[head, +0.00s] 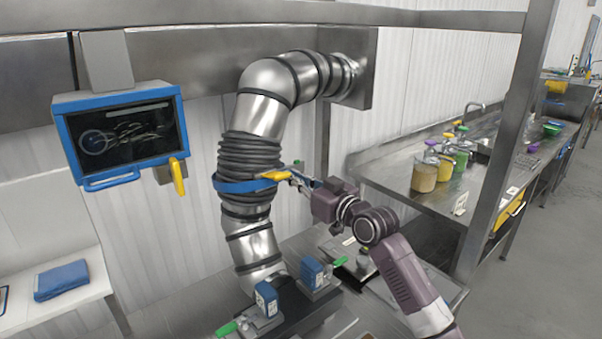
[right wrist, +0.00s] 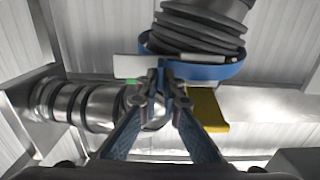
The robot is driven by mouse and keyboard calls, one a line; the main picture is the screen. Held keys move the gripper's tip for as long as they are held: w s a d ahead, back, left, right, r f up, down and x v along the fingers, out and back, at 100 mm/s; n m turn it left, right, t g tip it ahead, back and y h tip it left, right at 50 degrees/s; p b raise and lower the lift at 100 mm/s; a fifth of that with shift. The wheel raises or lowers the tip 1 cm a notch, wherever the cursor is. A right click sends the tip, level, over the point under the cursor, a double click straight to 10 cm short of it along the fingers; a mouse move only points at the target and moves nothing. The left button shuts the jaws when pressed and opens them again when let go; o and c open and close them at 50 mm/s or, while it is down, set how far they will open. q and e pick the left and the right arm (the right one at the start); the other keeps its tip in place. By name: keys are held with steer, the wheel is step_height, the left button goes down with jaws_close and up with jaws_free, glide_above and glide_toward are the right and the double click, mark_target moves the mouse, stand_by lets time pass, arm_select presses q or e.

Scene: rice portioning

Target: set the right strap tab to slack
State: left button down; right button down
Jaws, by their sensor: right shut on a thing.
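A blue strap (head: 232,186) goes around the black ribbed sleeve (head: 250,152) of a steel duct. A yellow piece (head: 275,175) is on the strap's right side. My right gripper (head: 293,174) reaches in from the right at this side of the strap. In the right wrist view, my right gripper (right wrist: 162,88) is shut on the strap tab at the blue strap (right wrist: 215,71); the fingers mostly hide the tab. The yellow piece (right wrist: 207,108) shows just right of the fingers, and a pale plate (right wrist: 133,66) to their left. My left gripper is out of view.
A blue-framed screen (head: 122,133) hangs left of the duct. Blue clamps (head: 267,298) with green handles stand below it. A steel counter (head: 400,192) with several filled jars is at the right, behind a steel post (head: 507,150).

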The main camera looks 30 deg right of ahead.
steer(key=shift+a, duration=0.25)
steer(key=c, duration=2.2)
jaws_free()
steer(key=shift+d, duration=0.35)
steer(key=shift+c, duration=0.2)
steer(key=shift+o, duration=0.6)
steer(key=shift+a, duration=0.2)
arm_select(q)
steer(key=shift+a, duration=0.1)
arm_select(e)
steer(key=s+d, duration=0.1)
steer(key=s, duration=1.1)
